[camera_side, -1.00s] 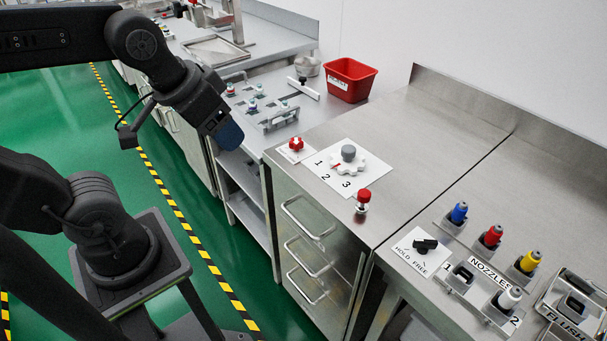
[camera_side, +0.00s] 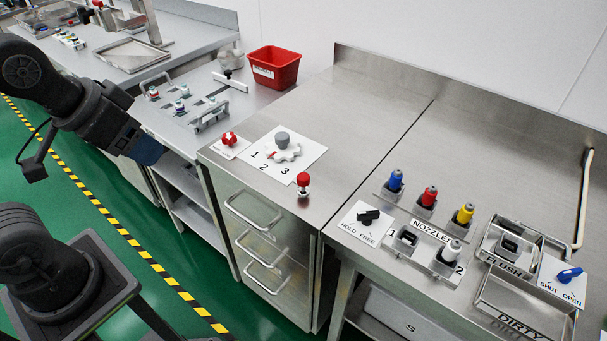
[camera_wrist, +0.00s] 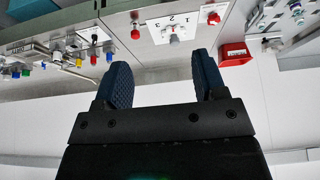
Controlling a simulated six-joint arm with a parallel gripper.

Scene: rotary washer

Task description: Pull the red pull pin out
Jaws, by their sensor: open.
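The red pull pin (camera_side: 303,180) has a red knob on a silver stem and stands upright near the front edge of the metal bench, right of the numbered dial plate. It also shows in the upside-down wrist view (camera_wrist: 135,32), beyond the fingertips. My gripper (camera_side: 148,152) is left of the bench, well apart from the pin, with its blue fingers over the gap in front of the counter. In the wrist view my gripper (camera_wrist: 162,75) has its two blue fingers spread with nothing between them.
A grey dial (camera_side: 283,140) sits on a white plate marked 1, 2, 3. A second red knob (camera_side: 229,139) stands left of it. A black HOLD/FREE switch (camera_side: 368,216) and coloured nozzles (camera_side: 429,197) are to the right. A red bin (camera_side: 274,69) stands behind. Bench around the pin is mostly clear.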

